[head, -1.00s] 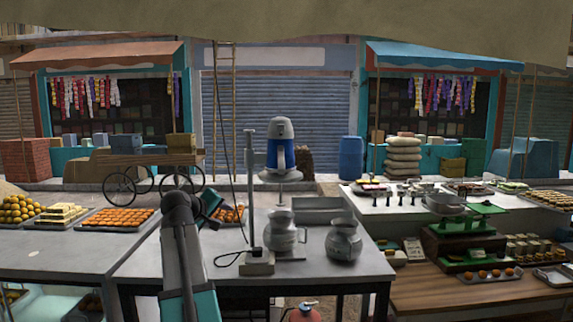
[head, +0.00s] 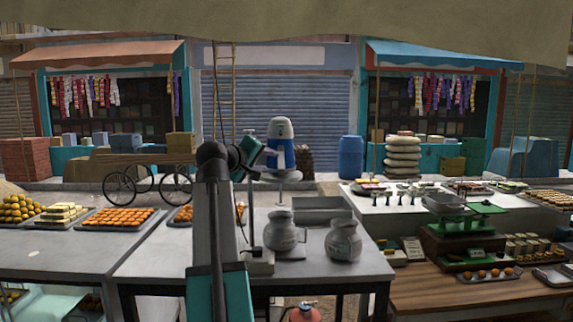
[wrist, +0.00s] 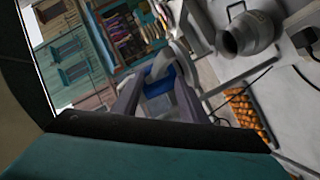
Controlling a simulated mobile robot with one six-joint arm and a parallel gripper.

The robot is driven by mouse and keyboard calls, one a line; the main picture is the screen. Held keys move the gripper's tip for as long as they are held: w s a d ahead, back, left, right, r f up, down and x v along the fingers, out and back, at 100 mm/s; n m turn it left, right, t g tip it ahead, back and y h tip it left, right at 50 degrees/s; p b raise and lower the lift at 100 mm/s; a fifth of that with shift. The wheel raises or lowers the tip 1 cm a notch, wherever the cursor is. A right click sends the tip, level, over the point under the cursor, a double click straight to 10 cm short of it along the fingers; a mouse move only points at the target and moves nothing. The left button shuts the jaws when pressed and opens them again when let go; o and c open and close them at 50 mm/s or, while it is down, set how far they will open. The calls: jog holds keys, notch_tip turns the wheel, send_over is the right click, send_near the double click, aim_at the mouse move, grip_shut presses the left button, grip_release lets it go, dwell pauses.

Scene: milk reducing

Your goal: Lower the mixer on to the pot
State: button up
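The blue and grey mixer (head: 281,130) hangs on a stand (head: 250,200) on the metal table, with a flat disc under it. A metal pot (head: 281,232) stands upright below the mixer, with a clear gap between them. My gripper (head: 258,153) is at the left side of the mixer in the head view. In the wrist view, the two fingers (wrist: 158,95) are spread apart, with the blue part of the mixer (wrist: 155,82) showing between and beyond them. I cannot tell whether they touch it. The pot also shows in the wrist view (wrist: 248,35).
A second metal pot (head: 343,240) stands to the right on the same table (head: 330,270). A rectangular metal tray (head: 321,209) lies behind the pots. Trays of orange food (head: 122,219) are at the left. A counter with a green scale (head: 465,225) is at the right.

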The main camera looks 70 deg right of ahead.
aim_at(283, 162)
jog(key=p+x, duration=0.4)
jog(key=x, duration=0.8)
jog(key=shift+r, duration=0.1)
jog(key=shift+p+x, duration=0.45)
jog(key=shift+x, duration=0.5)
jog(key=shift+a, duration=0.1)
